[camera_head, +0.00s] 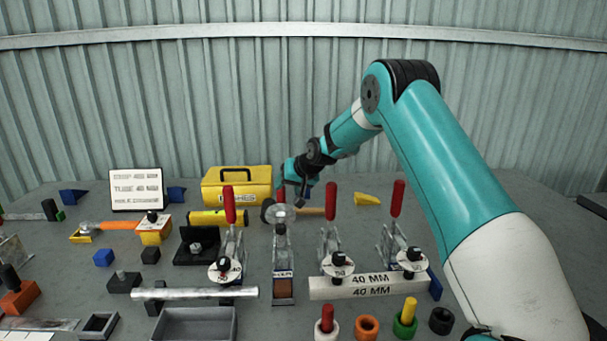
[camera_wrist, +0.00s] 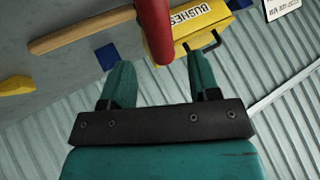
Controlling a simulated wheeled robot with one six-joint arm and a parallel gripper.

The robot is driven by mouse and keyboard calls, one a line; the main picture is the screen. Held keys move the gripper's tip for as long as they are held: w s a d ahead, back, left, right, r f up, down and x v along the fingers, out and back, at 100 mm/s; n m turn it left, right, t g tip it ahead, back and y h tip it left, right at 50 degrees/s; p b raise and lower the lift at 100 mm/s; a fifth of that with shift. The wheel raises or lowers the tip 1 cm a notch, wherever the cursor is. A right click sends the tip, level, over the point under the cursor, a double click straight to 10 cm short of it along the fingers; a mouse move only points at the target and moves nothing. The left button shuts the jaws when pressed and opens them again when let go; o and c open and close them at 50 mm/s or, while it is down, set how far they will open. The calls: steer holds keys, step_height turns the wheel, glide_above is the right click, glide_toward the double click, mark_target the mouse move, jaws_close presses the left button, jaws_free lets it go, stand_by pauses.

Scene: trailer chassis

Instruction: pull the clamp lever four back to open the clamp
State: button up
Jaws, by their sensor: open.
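Several toggle clamps with upright red levers stand in a row in the head view. From the left they show a first lever (camera_head: 229,205), a second lever (camera_head: 280,196), a third lever (camera_head: 331,200) and a rightmost lever (camera_head: 397,198). I cannot read which is number four. My gripper (camera_head: 298,190) is by the top of the second lever, whose grip it partly covers. In the wrist view my gripper (camera_wrist: 158,68) is open, and a red lever (camera_wrist: 153,30) shows at the gap between the fingertips. I cannot tell whether they touch.
A yellow bushes box (camera_head: 237,188) and a wooden-handled tool (camera_head: 310,211) lie behind the clamps. A white 40 MM bar (camera_head: 368,285) lies in front of the right clamps. A grey tray (camera_head: 197,325) and several coloured bushings, including an orange one (camera_head: 366,327), are nearer.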

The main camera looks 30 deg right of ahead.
steer(key=b+v, duration=0.1)
steer(key=v, duration=0.9)
steer(key=s+a+r+n+g+y, duration=0.1)
steer(key=s+a+r+n+g, duration=0.15)
steer(key=s+a, duration=0.7)
steer(key=s+a+r+n+g+y, duration=0.1)
steer(key=s+a+r+n+g, duration=0.15)
steer(key=s+a, duration=0.65)
steer(key=s+a+n+g, duration=0.1)
steer(key=s+a+n, duration=0.2)
steer(key=s, duration=0.8)
steer(key=s+a+f+n+g, duration=0.1)
steer(key=s+a+n+g, duration=0.1)
steer(key=s, duration=0.9)
steer(key=shift+s+a+f+n, duration=0.25)
steer(key=shift+a+n, duration=0.25)
steer(key=shift+a, duration=0.55)
